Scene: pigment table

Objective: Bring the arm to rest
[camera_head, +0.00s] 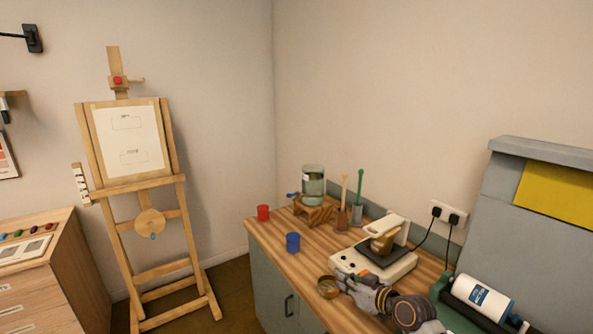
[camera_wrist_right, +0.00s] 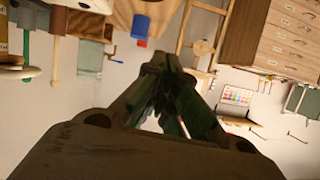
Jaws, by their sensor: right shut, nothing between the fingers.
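My right arm comes in from the lower right in the head view, and its gripper (camera_head: 345,279) is above the front part of the wooden counter (camera_head: 270,243). The fingers point left and are shut with nothing between them. In the right wrist view the two dark fingers (camera_wrist_right: 160,68) meet at their tips. My left gripper is not in view.
Behind the gripper stands a white appliance with a dark plate (camera_head: 375,262). A blue cup (camera_head: 293,242), a red cup (camera_head: 263,213) and a glass vessel on a wooden stand (camera_head: 313,181) are further left. A white-and-blue bottle (camera_head: 480,298) lies at right. An easel (camera_head: 127,140) stands left of the counter.

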